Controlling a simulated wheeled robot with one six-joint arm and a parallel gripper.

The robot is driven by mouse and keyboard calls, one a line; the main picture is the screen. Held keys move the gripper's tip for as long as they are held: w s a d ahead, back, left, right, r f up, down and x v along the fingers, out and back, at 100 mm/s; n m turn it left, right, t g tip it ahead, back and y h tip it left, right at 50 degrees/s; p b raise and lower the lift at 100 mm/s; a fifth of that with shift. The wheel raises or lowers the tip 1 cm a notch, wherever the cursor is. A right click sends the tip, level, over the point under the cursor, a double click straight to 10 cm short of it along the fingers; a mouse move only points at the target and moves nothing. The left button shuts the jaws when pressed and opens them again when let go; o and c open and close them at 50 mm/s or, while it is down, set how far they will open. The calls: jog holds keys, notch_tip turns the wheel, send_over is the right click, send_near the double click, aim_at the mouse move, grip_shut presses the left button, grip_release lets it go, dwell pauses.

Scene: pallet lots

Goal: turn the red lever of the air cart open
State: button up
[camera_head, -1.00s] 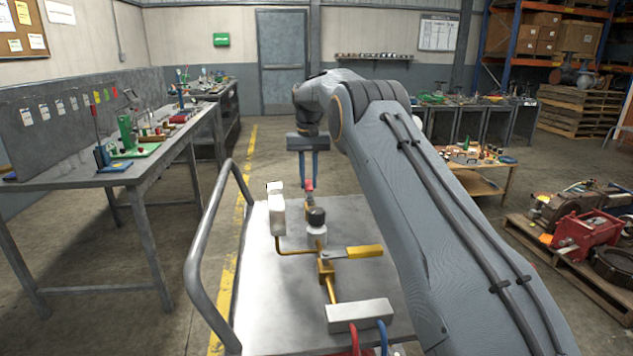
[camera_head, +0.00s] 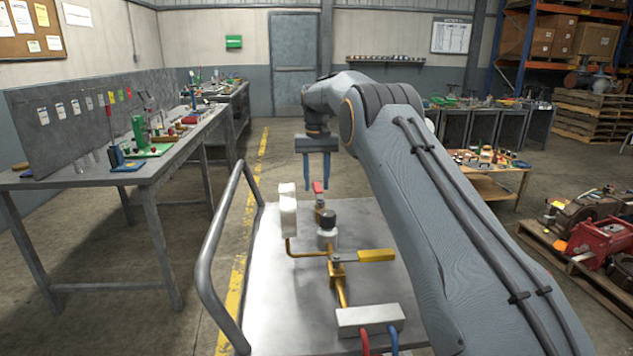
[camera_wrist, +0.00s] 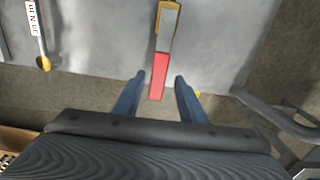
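The air cart (camera_head: 275,290) stands in front of me, with a grey flat top carrying yellow pipes and fittings. The red lever (camera_head: 319,186) is small at the far end of the fittings in the head view. In the wrist view the red lever (camera_wrist: 158,77) extends from a yellow fitting (camera_wrist: 168,20) toward my gripper. My gripper (camera_head: 317,187) is open, with its blue fingers pointing down over the lever. In the wrist view the fingers of my gripper (camera_wrist: 160,78) lie either side of the lever's free end, with gaps. I cannot tell their exact height against it.
A yellow-handled valve (camera_head: 376,255), a black-capped white fitting (camera_head: 327,230) and a white block (camera_head: 287,215) stand on the cart near the lever. The cart's rail (camera_head: 208,262) runs along the left. A workbench (camera_head: 140,175) is at left, a loaded pallet (camera_head: 570,265) at right.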

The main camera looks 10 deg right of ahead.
aim_at(317, 186)
jog(key=shift+d, duration=0.1)
jog(key=shift+r+b, duration=0.4)
jog(key=shift+r, duration=3.5)
